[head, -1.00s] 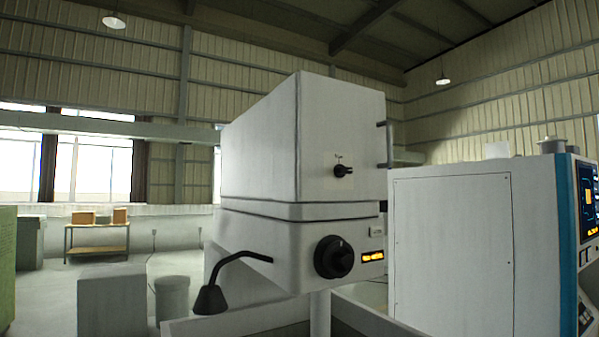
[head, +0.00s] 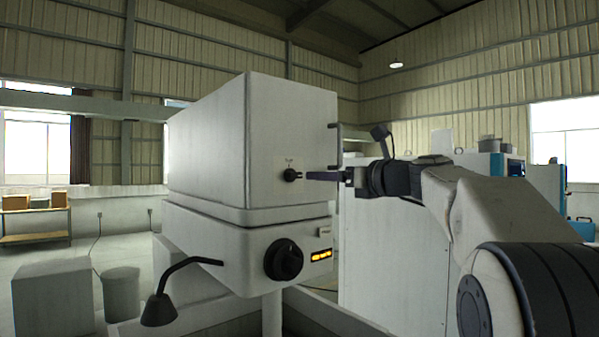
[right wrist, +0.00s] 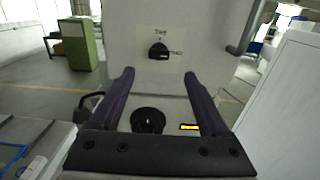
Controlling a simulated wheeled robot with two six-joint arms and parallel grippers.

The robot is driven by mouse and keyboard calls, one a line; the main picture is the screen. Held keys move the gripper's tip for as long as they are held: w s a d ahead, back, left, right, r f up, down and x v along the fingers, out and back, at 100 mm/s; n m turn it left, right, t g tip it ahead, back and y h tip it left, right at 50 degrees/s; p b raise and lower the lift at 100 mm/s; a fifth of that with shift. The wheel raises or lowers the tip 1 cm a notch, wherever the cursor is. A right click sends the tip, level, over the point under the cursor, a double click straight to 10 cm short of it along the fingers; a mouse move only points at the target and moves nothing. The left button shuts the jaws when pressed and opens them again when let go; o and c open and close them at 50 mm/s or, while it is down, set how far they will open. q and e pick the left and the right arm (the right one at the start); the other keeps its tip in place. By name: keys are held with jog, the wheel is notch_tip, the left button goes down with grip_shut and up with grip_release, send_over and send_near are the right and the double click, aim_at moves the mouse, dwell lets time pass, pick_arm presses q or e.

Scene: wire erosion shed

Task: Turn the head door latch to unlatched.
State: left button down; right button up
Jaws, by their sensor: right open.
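The head door latch (head: 291,175) is a small black knob with a short lever on the front of the white machine head (head: 292,135). Its lever points right in the head view. In the right wrist view the latch (right wrist: 158,51) sits on a pale label plate, its thin tip pointing right. My right gripper (head: 312,176) reaches in from the right, just right of the latch. In the right wrist view its fingers (right wrist: 158,78) are spread, with the latch ahead between and beyond their tips. My left gripper is not in view.
A door handle bar (head: 336,145) stands right of the latch. Below are a large black dial (head: 284,260), an amber display (head: 321,254) and a black curved hose with a nozzle (head: 160,308). A white cabinet (head: 395,265) stands to the right.

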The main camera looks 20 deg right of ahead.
aim_at(297, 176)
jog(key=p+x, duration=0.4)
jog(key=x, duration=0.4)
jog(key=shift+w+a, duration=0.2)
jog(key=shift+w, duration=0.1)
jog(key=shift+w+a+f, duration=0.1)
jog(key=shift+w+a, duration=0.05)
jog(key=shift+w, duration=0.3)
grip_shut()
